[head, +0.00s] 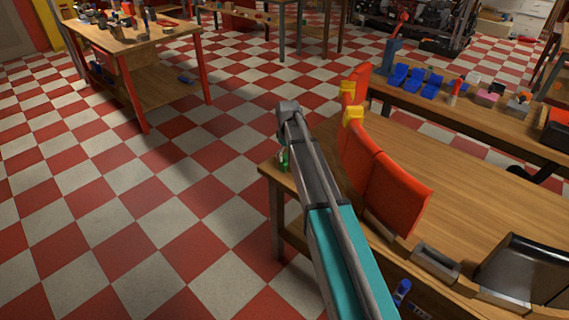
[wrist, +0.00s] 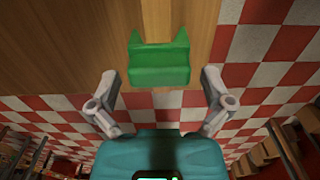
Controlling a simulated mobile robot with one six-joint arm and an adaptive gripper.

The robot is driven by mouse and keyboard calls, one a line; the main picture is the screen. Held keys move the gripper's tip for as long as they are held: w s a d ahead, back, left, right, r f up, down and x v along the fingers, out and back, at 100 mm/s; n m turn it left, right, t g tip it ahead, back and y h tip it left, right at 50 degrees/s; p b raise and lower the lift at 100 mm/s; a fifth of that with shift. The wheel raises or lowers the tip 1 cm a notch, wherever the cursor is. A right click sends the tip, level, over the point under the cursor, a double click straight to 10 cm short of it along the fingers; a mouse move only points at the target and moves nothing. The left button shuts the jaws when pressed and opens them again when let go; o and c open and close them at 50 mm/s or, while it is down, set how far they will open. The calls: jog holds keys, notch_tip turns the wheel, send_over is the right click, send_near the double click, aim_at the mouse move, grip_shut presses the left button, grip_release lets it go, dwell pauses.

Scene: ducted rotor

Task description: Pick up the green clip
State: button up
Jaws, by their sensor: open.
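The green clip (wrist: 159,62) lies at the edge of the wooden table (wrist: 60,45) in the wrist view, with two prongs pointing away from my gripper. My gripper (wrist: 160,80) is open, with one grey finger to each side of the clip and the clip in line with the gap. I cannot tell whether either finger touches it. In the head view only a sliver of the green clip (head: 284,160) shows at the table's left corner, beside my arm, which hides the rest of it.
Curved red panels (head: 385,180) with yellow clips (head: 353,114) stand on the table just right of my arm. A dark box (head: 525,268) and a grey tray (head: 436,262) are at the front right. The checkered floor (head: 130,210) to the left is open.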

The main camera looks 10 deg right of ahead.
aim_at(287, 162)
jog(key=shift+w+a+f+b, duration=0.1)
jog(key=shift+w+f+b, duration=0.05)
jog(key=shift+f+b, duration=1.8)
jog(key=shift+f, duration=0.1)
jog(key=c, duration=0.8)
